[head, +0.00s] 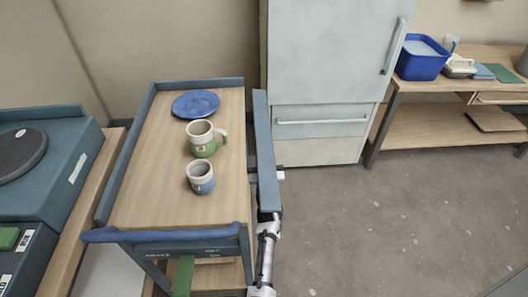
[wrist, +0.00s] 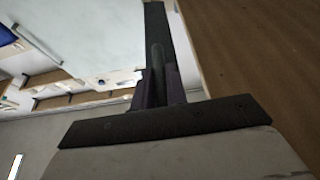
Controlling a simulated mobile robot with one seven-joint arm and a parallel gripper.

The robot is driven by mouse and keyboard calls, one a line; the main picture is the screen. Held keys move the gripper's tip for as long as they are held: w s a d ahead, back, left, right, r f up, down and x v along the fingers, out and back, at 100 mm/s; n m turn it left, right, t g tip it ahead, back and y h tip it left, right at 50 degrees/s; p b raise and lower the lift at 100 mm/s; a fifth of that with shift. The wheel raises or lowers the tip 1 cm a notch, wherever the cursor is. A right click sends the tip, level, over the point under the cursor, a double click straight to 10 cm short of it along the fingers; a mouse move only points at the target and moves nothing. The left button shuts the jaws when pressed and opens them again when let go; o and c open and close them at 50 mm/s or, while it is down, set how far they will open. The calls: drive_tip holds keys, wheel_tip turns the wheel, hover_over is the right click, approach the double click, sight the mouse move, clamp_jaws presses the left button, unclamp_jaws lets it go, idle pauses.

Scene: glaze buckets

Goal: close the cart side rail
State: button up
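The cart (head: 150,190) has a wooden top with blue rails along its left, back and front edges. Its right side rail (head: 265,140) is a long blue-grey bar beside the right edge, with a narrow dark gap between it and the top. I cannot tell its exact tilt. My gripper is mostly hidden behind the rail in the head view, low on its outer side. In the wrist view my gripper (wrist: 160,90) points along a dark bar, which looks like the rail, beside a wooden surface (wrist: 250,50). Whether the fingers are shut on it is unclear.
On the cart top are a blue plate (head: 195,104), a green-and-cream mug (head: 203,142) and a blue-and-white cup (head: 200,180). A fridge (head: 330,60) stands behind. A blue bench (head: 45,170) is close on the left. The floor (head: 400,210) at right is clear.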

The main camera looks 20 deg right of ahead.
clamp_jaws()
drive_tip(key=shift+d+r+p, duration=0.1)
drive_tip(key=shift+p, duration=0.2)
